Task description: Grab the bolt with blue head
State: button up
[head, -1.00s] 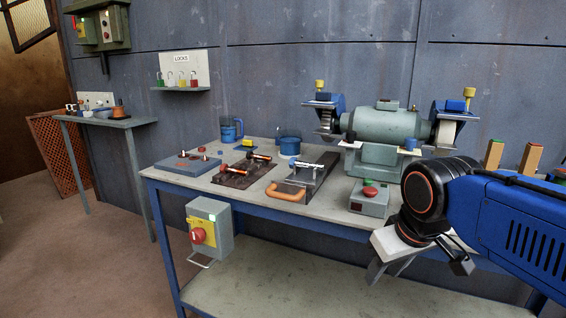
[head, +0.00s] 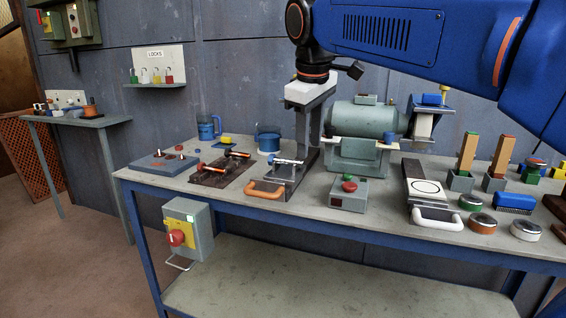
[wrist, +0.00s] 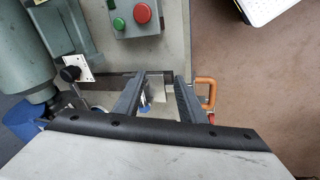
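My gripper (head: 306,150) is open and points down over the dark metal fixture with the orange handle (head: 265,189). Its two dark fingers stand apart in the wrist view (wrist: 160,80), with a pale metal piece (wrist: 160,91) seen between them. A small blue spot (wrist: 144,108) shows beside the left finger in the wrist view; I cannot tell whether it is the bolt's blue head. A thin silver bolt-like part (head: 286,161) lies across the fixture, close to the fingers in the head view. No blue-headed bolt can be made out clearly.
The grey-green grinder (head: 362,123) stands right behind my gripper. A control box (head: 347,197) with red and green buttons is to the right. A dark plate with orange-handled parts (head: 218,171) and a blue-grey plate (head: 160,165) lie left. A blue pot (head: 269,139) stands behind.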

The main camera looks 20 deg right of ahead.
jog(key=w+a+r+n, duration=0.3)
jog(key=w+a+r, duration=0.2)
jog(key=w+r, duration=0.4)
send_over(283, 159)
jog(key=s, duration=0.2)
notch_tip(283, 159, down, 11)
jog(key=shift+g+h, duration=0.3)
jog(key=shift+h, duration=0.1)
jog(key=shift+w+a+x, duration=0.1)
jog(key=shift+a+x, duration=0.1)
jog(key=shift+x, duration=0.85)
jog(key=shift+w+a+x, duration=0.1)
jog(key=shift+a+x, duration=0.1)
jog(key=shift+x, duration=0.8)
jog(key=shift+w+a+x, duration=0.1)
jog(key=shift+a+x, duration=0.1)
jog(key=shift+x, duration=0.85)
jog(key=shift+c, duration=0.6)
grip_shut()
